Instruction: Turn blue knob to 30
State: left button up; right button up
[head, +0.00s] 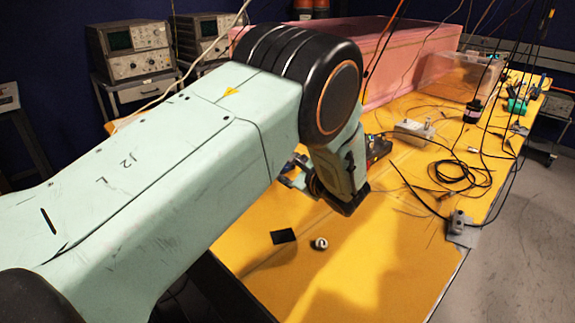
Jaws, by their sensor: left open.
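My left arm fills the left and middle of the head view, its pale green links hiding much of the table. My left gripper (293,172) shows only partly behind the wrist, over the yellow table (350,260). It is open, and I see nothing held in it. A dark device with small red and green spots (378,148) stands just right of the wrist, partly hidden by it. I cannot make out a blue knob; it may be behind my arm. My right gripper is not in view.
A black square (283,236) and a small white round part (320,243) lie on the near table. A grey box (413,130), a black cable coil (462,175) and a clear bin (462,72) are to the right. Pink foam (400,55) stands behind; cables hang at right.

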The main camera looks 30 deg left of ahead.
pick_arm(q)
jog(key=shift+w+a+f, duration=0.15)
jog(key=shift+w+f, duration=0.25)
jog(key=shift+w, duration=0.3)
jog(key=shift+s+r, duration=0.85)
jog(key=shift+s, duration=0.3)
jog(key=shift+c, duration=0.3)
jog(key=shift+w+f, duration=0.7)
jog(key=shift+w, duration=0.1)
jog(key=shift+c, duration=1.4)
jog(key=shift+w+f, duration=0.15)
jog(key=shift+w, duration=0.1)
jog(key=shift+c, duration=0.9)
jog(key=shift+s, duration=0.1)
jog(key=shift+c, duration=0.7)
jog(key=shift+s+a+r, duration=0.1)
jog(key=shift+s+r, duration=0.4)
jog(key=shift+s, duration=0.1)
grip_shut()
jog(key=shift+w+d, duration=0.15)
jog(key=shift+d, duration=0.05)
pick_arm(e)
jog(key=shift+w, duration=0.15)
